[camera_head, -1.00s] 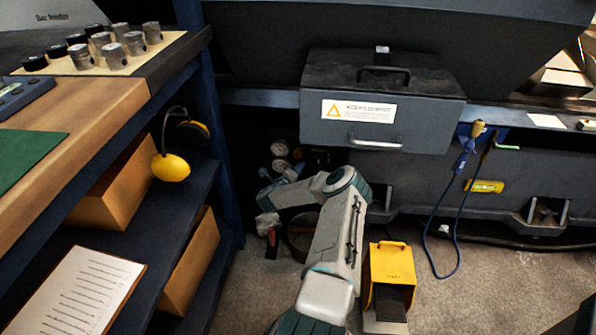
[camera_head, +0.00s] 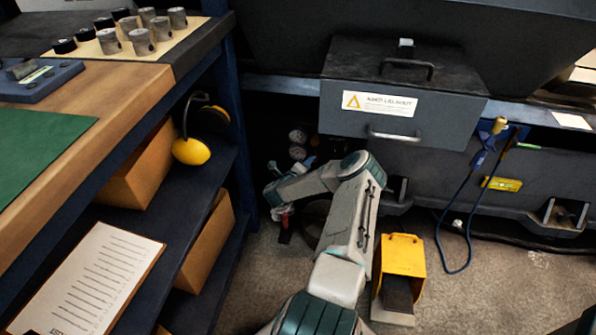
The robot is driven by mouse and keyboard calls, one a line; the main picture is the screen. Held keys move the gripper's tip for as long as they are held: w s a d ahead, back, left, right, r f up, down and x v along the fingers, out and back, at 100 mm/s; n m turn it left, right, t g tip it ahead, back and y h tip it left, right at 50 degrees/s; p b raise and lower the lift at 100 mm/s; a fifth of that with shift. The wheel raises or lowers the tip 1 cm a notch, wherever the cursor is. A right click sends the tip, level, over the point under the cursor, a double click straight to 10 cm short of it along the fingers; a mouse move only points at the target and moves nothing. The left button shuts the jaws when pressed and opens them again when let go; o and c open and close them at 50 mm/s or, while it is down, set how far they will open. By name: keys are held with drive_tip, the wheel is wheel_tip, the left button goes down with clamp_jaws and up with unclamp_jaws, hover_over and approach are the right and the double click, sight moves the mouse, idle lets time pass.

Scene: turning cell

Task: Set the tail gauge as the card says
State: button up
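Two small round pale dials (camera_head: 298,136) sit one above the other in the dark recess under the machine, left of the grey box. Their needles are too small to read, and I cannot tell which is the tail gauge. My arm reaches from the bottom of the picture into this recess. My gripper (camera_head: 279,207) is at its far end, lower left of the dials and apart from them. A small red part shows at it; fingers and any contact are unclear. A printed white sheet (camera_head: 92,278) lies on the lower left shelf; its lines are unreadable, and whether it is the card is unclear.
A grey lidded box (camera_head: 402,95) with a warning label juts out above my arm. A yellow foot pedal (camera_head: 402,262) stands on the floor right of my forearm. A blue cable (camera_head: 466,215) hangs further right. The blue shelf unit (camera_head: 235,110) bounds the left.

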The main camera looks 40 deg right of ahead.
drive_tip(key=p+v, duration=0.2)
drive_tip(key=v, duration=0.7)
